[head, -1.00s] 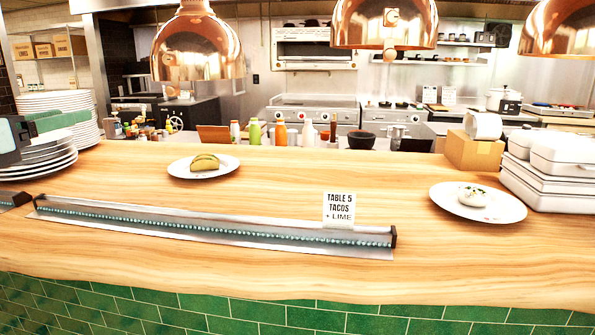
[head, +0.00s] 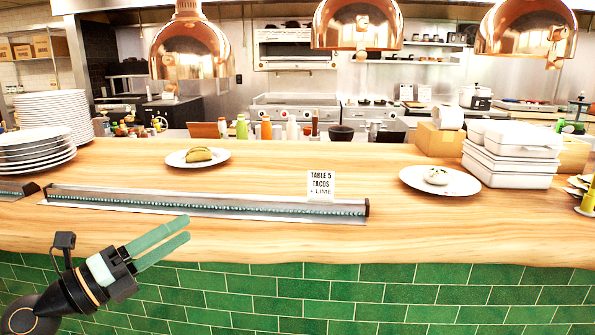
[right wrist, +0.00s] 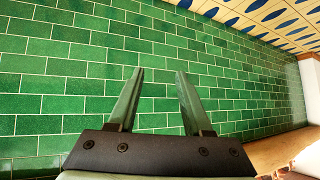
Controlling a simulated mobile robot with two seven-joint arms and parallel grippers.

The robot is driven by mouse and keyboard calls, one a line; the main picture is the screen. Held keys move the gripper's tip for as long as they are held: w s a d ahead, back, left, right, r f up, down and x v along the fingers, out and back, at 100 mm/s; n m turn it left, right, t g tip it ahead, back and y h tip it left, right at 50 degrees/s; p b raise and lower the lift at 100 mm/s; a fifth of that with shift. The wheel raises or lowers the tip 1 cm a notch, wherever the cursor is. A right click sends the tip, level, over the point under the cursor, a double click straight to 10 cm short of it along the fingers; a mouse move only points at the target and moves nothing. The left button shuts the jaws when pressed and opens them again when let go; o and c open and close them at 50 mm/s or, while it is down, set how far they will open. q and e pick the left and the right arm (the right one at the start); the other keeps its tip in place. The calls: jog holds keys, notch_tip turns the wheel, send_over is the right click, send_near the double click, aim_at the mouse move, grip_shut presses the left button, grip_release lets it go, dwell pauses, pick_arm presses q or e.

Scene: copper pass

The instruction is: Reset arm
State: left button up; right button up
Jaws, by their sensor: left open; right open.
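The right gripper is not in the head view.
The wooden counter (head: 250,240) holds a taco plate (head: 173,157), a metal ticket rail (head: 205,207) with a TABLE 5 card (head: 321,186), and another plate (head: 410,180). Plate stacks (head: 38,168) stand left, white boxes (head: 510,158) right. Copper lamps (head: 190,50) hang above.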

pick_arm(q)
jog(key=s+f+n+t+y, duration=0.15)
jog(key=f+n+y, duration=0.25)
jog(key=f+n, duration=0.45)
jog(key=s+f+n+y, duration=0.2)
jog(key=f+n+y, duration=0.1)
jog(key=f+n, duration=0.5)
jog(key=s+f+n+t+y, duration=0.15)
jog(key=f+n+y, duration=0.25)
jog(key=f+n, duration=0.45)
jog(key=s+d+f+n+g, duration=0.3)
jog(key=s+d+f+g, duration=0.1)
jog(key=s+f, duration=0.45)
jog(key=s+d+f+n+g, duration=0.3)
jog(key=s+f+g, duration=0.1)
jog(key=s+f, duration=0.5)
jog(key=a+r+p, duration=0.3)
jog(key=r+p, duration=0.6)
jog(key=p, duration=0.5)
jog(key=shift+s+r+y, duration=0.2)
jog(key=shift+s+y, duration=0.2)
jog(key=shift+s, duration=0.05)
pick_arm(e)
jog(key=s+d+r+h, duration=0.1)
jog(key=s+d+r, duration=0.1)
jog(key=r, duration=0.8)
jog(key=shift+d+r+m, duration=0.15)
jog(key=shift+d+m, duration=0.25)
jog(key=shift+d, duration=0.2)
jog(key=shift+s, duration=0.1)
